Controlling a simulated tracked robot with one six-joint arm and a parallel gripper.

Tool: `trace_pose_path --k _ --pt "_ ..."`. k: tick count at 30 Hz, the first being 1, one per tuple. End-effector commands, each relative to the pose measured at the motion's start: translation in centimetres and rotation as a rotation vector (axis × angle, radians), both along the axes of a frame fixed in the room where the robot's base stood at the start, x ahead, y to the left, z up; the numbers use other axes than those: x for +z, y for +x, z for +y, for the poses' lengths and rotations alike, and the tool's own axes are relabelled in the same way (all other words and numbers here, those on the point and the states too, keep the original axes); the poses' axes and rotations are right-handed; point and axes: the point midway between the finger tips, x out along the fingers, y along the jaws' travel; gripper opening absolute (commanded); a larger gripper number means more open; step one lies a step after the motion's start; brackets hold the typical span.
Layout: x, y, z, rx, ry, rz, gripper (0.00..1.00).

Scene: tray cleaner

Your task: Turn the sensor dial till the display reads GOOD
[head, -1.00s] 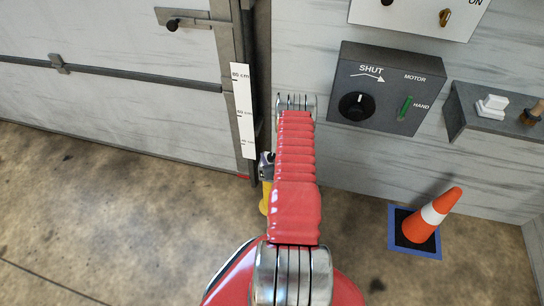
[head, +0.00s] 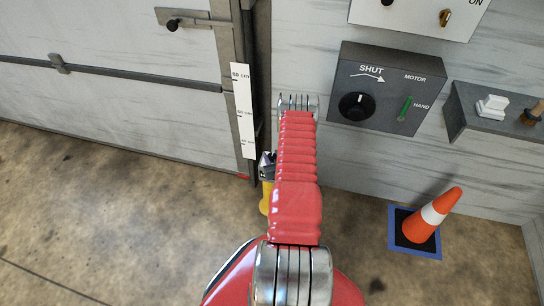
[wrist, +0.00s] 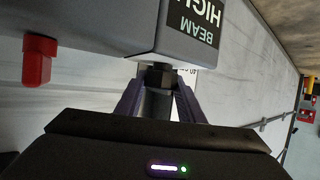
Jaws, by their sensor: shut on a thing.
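In the wrist view, my gripper (wrist: 158,92) has its two fingers on either side of the dark sensor dial (wrist: 158,74) and is shut on it. The dial sticks out of a grey sensor housing (wrist: 95,28). The display (wrist: 196,18) on the housing's end reads BEAM HIGH, upside down in this view. In the head view, my red arm hides the dial and most of the gripper; the display cannot be read there. A yellow post (head: 265,198) shows partly beside my arm, below a small dark and grey part.
A red part (wrist: 38,60) juts from the housing. The door (head: 110,100) stands at left, with a white height scale (head: 243,110) beside it. A control box (head: 385,88) with a SHUT knob is on the wall. An orange cone (head: 433,215) stands on the floor at right.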

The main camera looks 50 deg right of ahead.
Motion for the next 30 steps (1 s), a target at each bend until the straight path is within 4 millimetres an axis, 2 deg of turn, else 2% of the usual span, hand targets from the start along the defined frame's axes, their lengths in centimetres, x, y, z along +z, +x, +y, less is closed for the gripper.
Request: trace_pose_path --k 30 --pt "-0.06 -0.02 0.22 0.46 0.003 -0.001 0.12"
